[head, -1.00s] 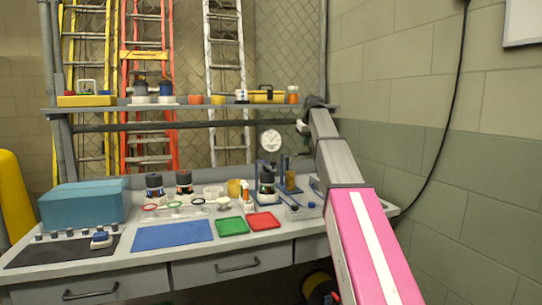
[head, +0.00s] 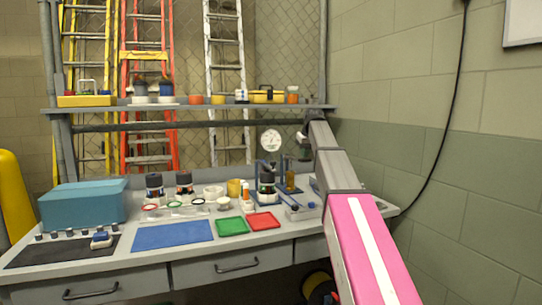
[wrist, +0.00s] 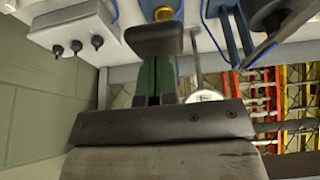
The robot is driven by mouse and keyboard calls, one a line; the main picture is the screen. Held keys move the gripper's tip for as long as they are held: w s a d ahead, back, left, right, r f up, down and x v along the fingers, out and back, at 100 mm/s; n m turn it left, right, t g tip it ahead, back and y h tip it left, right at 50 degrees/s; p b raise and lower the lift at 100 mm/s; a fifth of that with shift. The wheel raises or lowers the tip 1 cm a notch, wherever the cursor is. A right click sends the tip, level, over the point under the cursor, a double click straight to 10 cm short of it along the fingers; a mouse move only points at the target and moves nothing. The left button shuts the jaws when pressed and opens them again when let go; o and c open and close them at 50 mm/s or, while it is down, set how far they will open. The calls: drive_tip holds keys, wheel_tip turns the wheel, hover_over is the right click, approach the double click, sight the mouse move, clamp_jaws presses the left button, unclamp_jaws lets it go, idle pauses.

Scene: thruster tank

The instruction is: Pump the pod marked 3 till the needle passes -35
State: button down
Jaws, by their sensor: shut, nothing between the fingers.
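Dark pods with white bases stand on the bench (head: 154,187), (head: 184,183), and another pod (head: 267,184) sits in a blue stand (head: 258,172). I cannot read which one is marked 3. A round white gauge (head: 271,140) stands above the stand; its needle is too small to read. An amber cylinder (head: 289,176) stands right of that pod. My gripper (head: 305,156) is shut and empty, pointing down above and slightly right of the cylinder. In the wrist view, my gripper (wrist: 155,40) partly covers an amber part (wrist: 163,12); the gauge (wrist: 204,96) shows partly behind it.
A blue mat (head: 172,235), a green tray (head: 232,226) and a red tray (head: 263,221) lie at the front. A grey box with knobs (wrist: 72,35) stands beside my gripper. A shelf (head: 200,106) runs above the bench. A wall (head: 450,170) closes the right side.

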drive_tip(key=shift+f, duration=4.15)
wheel_tip(320, 180, up, 13)
drive_tip(key=shift+f, duration=0.1)
idle(0.4)
idle(0.4)
drive_tip(key=shift+f, duration=6.45)
wheel_tip(320, 180, up, 13)
